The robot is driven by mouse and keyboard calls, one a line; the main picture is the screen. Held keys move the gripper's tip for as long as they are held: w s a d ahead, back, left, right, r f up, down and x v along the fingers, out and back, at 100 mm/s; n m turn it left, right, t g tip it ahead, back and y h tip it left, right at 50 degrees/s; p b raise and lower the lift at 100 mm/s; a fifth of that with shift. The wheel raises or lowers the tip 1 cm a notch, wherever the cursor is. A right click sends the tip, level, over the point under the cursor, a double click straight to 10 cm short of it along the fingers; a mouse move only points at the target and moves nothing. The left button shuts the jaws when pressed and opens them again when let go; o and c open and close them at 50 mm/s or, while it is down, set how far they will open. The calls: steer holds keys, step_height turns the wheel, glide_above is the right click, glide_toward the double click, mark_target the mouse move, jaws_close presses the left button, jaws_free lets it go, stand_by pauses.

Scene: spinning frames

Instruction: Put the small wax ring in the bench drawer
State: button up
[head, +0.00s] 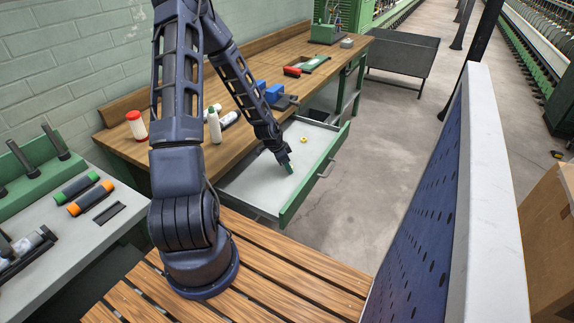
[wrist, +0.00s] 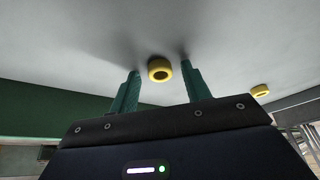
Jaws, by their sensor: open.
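The bench drawer (head: 250,187) is pulled open, with a pale floor and a green front. My gripper (head: 289,168) is low inside it, near the front panel, with its green fingers apart. In the wrist view a yellow ring (wrist: 150,74) lies on the pale floor between the fingertips or just beyond them; whether they touch it I cannot tell. A second yellow ring (wrist: 260,90) lies apart to the right. The head view shows one yellow ring (head: 304,139) farther back in the drawer; my gripper probably hides the other. Which ring is the small wax one is unclear.
The wooden bench top (head: 262,70) above holds a white bottle (head: 214,126), a red-and-white container (head: 136,125) and blue blocks (head: 272,93). A blue perforated panel (head: 425,200) stands at right. The drawer floor around the rings looks clear.

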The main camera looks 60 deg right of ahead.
steer(key=v, duration=1.2)
steer(key=shift+r, duration=0.15)
